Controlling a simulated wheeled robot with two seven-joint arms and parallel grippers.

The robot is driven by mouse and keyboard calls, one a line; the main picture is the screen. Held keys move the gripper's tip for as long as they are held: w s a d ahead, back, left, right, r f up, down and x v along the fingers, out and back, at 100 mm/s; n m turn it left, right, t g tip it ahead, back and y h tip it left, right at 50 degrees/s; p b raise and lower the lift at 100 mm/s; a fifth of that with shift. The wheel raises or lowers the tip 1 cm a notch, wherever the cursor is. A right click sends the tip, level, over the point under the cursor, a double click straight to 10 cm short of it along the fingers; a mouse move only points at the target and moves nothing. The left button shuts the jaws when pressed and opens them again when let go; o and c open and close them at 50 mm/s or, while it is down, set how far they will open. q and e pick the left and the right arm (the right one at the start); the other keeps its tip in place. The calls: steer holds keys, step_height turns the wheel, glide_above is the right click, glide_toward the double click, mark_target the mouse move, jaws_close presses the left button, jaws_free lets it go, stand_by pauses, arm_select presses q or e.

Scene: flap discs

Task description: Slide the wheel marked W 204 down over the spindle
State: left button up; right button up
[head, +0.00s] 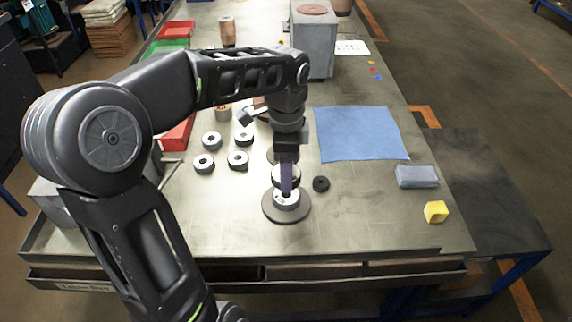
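My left gripper (287,180) points straight down over a round brown base (269,213) at the front middle of the bench. A pale wheel (286,202) with a dark marking lies on this base. A second pale, dark-topped wheel (279,177) shows just above it, at the gripper's fingers. One finger stands in front of the wheels; the other is hidden, so I cannot tell whether the fingers grip or are apart. The spindle is hidden by the gripper and wheels. Several similar wheels (204,163) lie to the left. Their markings are too small to read. My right gripper is out of view.
A small black ring (321,184) lies close right of the base. A blue cloth (358,133), a grey-blue block (417,176) and a yellow cube (436,211) are to the right. A grey box-like stand (314,45) is behind. Red (178,134) and green (167,46) trays line the left.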

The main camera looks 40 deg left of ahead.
arm_select(q)
steer(key=shift+f+b, duration=1.2)
steer(key=shift+f, duration=0.7)
steer(key=o, duration=1.7)
steer(key=shift+r, duration=0.1)
steer(key=shift+c, duration=0.2)
steer(key=shift+r, duration=3.9)
step_height(320, 180, up, 5)
steer(key=p, duration=0.5)
steer(key=shift+r, duration=0.15)
